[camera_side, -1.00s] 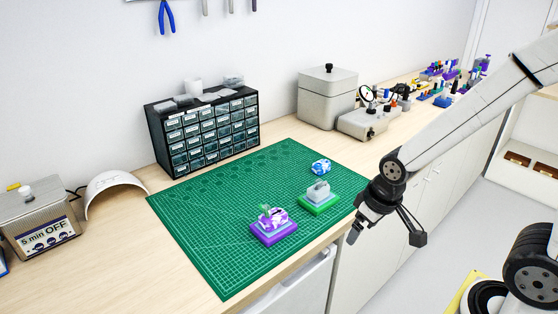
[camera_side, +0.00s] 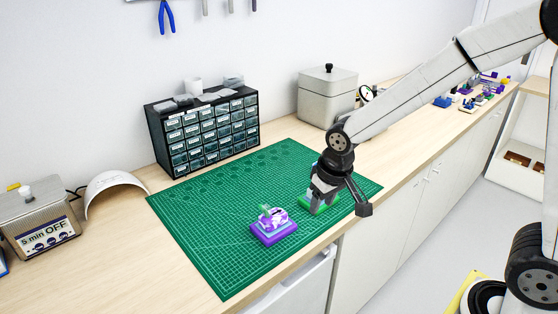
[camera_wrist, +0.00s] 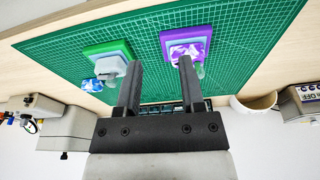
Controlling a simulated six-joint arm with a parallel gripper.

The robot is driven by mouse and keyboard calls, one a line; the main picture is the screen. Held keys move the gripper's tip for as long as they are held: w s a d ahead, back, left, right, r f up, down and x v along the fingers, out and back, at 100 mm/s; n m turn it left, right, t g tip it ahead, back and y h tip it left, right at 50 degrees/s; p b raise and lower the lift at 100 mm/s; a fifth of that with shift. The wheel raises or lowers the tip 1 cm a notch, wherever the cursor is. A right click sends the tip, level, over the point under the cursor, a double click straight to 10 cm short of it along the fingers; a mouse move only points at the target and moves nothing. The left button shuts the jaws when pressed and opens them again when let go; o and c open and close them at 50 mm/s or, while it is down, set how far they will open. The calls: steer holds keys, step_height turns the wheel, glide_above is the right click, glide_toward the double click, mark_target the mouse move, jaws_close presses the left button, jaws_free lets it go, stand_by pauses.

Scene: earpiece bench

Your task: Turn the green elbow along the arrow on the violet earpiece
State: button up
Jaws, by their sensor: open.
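The violet earpiece (camera_side: 273,233) sits on its violet base on the green mat; it also shows in the wrist view (camera_wrist: 187,34). A small green elbow (camera_side: 266,210) stands up at its top; its arrow is too small to make out. In the wrist view a pale, greenish piece (camera_wrist: 200,71) shows at the earpiece's lower side, beside my right finger. My gripper (camera_side: 317,208) is open and empty. In the side view it is over the green-based grey piece, to the right of the violet earpiece. In the wrist view my fingertips (camera_wrist: 160,64) point toward the gap between the two bases.
A grey piece on a green base (camera_wrist: 107,55) is beside my left finger, partly hidden by my gripper in the side view. A blue-and-white piece (camera_wrist: 93,85) lies near it. The mat (camera_side: 205,225) is clear left of the violet earpiece. A drawer cabinet (camera_side: 205,130) stands behind.

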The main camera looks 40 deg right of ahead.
steer(key=m, duration=0.2)
glide_toward(267, 207)
steer(key=shift+a+r+h, duration=0.3)
steer(key=shift+r+h, duration=0.05)
steer(key=shift+h, duration=0.05)
steer(key=shift+f, duration=0.1)
steer(key=shift+x, duration=5)
jaws_close()
